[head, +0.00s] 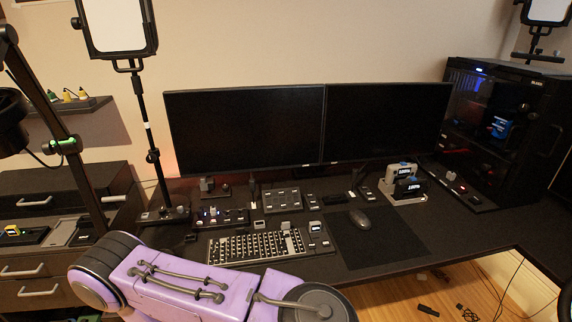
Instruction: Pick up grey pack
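What looks like the grey pack (399,171) is a small light-grey block with a blue label. It stands toward the right of the desk, in front of the right monitor. A similar black pack (409,187) stands just in front of it and hides part of it. Both appear to sit on a light-grey holder (388,191). A purple arm of mine crosses the bottom of the view from the left, well short of the packs. Neither of my grippers is in view.
Two dark monitors (245,132) stand behind a keyboard (256,246) and small devices. A mouse (361,219) lies on a black mat (375,243), which is otherwise clear. A dark PC tower (500,128) stands right of the packs. A lamp pole (146,130) rises at left.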

